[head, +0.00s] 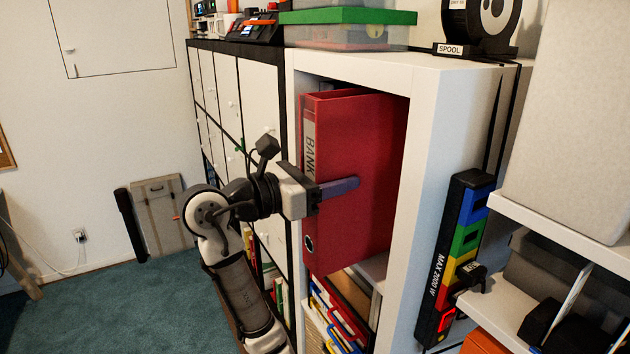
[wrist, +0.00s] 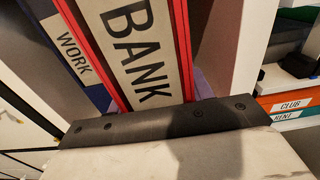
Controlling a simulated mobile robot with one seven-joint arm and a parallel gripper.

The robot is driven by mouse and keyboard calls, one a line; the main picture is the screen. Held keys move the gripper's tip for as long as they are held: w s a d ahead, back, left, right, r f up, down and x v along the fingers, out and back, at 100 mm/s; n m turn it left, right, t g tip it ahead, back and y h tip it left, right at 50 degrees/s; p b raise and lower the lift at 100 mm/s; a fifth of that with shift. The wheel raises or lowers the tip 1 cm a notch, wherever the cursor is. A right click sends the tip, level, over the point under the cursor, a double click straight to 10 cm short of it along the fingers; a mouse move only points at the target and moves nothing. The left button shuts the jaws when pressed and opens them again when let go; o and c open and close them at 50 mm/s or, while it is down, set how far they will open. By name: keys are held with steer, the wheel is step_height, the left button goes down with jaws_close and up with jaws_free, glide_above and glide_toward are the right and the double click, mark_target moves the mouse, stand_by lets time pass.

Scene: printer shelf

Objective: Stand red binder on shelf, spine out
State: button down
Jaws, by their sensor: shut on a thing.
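The red binder (head: 362,160) stands upright in the upper opening of the white shelf (head: 420,68). Its spine, with a white BANK label, faces outward, and its front part sticks out past the shelf's front edge. In the wrist view the red binder (wrist: 177,25) shows its label close up. My gripper (head: 335,186) is shut on the binder across its spine, with one finger lying along the right cover. The other finger is hidden in the head view. Whether the binder's bottom touches the shelf floor I cannot tell.
A binder labelled WORK (wrist: 75,48) stands just left of the red one in the wrist view. Several colourful binders (head: 335,315) fill the compartment below. A green-lidded box (head: 347,17) and a spool holder (head: 475,50) sit on top. A power strip (head: 455,260) is on the right side.

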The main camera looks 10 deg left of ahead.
steer(key=shift+x, duration=5.85)
steer(key=shift+r, duration=0.1)
steer(key=shift+f, duration=0.35)
